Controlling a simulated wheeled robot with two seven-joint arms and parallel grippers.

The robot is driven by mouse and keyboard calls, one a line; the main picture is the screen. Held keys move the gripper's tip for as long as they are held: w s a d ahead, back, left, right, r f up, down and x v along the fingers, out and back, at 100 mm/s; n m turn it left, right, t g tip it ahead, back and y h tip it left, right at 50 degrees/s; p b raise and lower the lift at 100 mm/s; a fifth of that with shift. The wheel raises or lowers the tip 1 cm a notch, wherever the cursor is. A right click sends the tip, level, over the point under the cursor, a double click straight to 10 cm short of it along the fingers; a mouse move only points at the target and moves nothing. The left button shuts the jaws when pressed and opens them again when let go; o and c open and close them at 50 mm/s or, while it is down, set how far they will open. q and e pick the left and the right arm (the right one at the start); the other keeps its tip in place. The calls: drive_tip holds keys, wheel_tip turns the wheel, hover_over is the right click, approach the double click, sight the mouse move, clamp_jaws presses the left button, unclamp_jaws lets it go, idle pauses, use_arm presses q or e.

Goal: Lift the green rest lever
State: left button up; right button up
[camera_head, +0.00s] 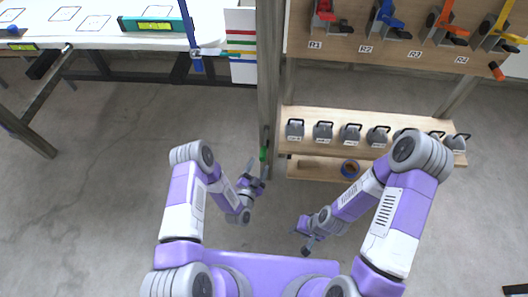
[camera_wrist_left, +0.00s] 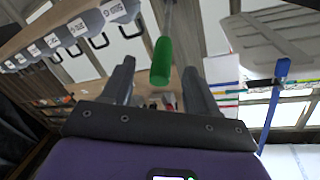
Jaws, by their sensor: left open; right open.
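The green rest lever (camera_head: 264,152) is a small green grip low on the grey upright post in the head view. In the left wrist view the green grip (camera_wrist_left: 161,62) hangs on a thin metal rod, between the two fingers as seen from the wrist. My left gripper (camera_head: 256,180) is open, just below the lever in the head view. No contact shows, and the depth between fingers and grip is hard to tell. My right gripper (camera_head: 304,242) is open and empty, low over the floor at the right, away from the lever.
The grey post (camera_head: 269,75) stands beside a shelf (camera_head: 370,116) with several grey handled weights. Coloured clamps sit on a board (camera_head: 345,50) above. A white table (camera_head: 95,38) is at upper left. The floor at left is clear.

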sight(264, 151)
use_arm(q)
drive_tip(key=shift+t, duration=0.3)
drive_tip(key=b+x, duration=0.1)
drive_tip(key=x, duration=0.6)
drive_tip(key=shift+w+d+r+b, duration=0.1)
drive_tip(key=shift+w+r+b, duration=0.1)
drive_tip(key=shift+w+b, duration=0.2)
drive_tip(key=shift+c, duration=0.4)
clamp_jaws()
